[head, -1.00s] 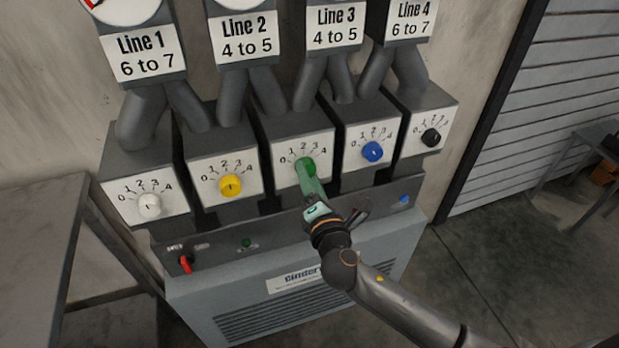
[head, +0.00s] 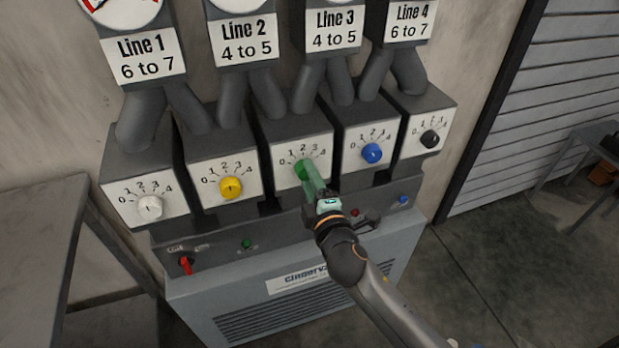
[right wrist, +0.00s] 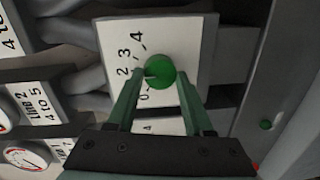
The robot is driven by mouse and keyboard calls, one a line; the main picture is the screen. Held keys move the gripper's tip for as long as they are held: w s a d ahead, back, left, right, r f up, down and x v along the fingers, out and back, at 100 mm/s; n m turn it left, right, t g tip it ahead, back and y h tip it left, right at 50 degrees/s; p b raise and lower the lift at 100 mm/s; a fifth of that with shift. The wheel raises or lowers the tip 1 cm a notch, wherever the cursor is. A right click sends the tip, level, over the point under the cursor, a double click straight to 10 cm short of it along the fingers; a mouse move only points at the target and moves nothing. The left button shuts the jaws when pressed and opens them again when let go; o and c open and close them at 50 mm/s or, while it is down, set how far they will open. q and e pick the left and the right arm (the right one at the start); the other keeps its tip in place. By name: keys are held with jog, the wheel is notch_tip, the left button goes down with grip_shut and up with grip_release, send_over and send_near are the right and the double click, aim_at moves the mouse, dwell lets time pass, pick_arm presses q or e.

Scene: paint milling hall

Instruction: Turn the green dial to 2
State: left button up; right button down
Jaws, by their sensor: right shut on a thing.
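The green dial (head: 302,170) is on the white 0-to-4 scale plate (head: 317,155) of the middle box in the head view. In the right wrist view the green dial (right wrist: 161,71) sits between the two green fingers of my right gripper (right wrist: 160,82), which is shut on it. A pale pointer mark on the dial faces the numbers, roughly toward the 1-to-2 part of the scale; the exact reading is unclear and a finger covers part of the scale. My right gripper (head: 307,175) reaches the dial from below right in the head view. My left gripper is not in view.
A yellow dial (head: 231,187) and a blue dial (head: 372,153) flank the green one. A white dial (head: 150,207) and a black dial (head: 430,139) are farther out. A red switch (head: 186,264) sits on the lower panel. A grey table (head: 35,230) stands at left.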

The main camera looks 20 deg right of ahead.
dwell(0.5)
jog(key=shift+c, duration=1.4)
grip_release()
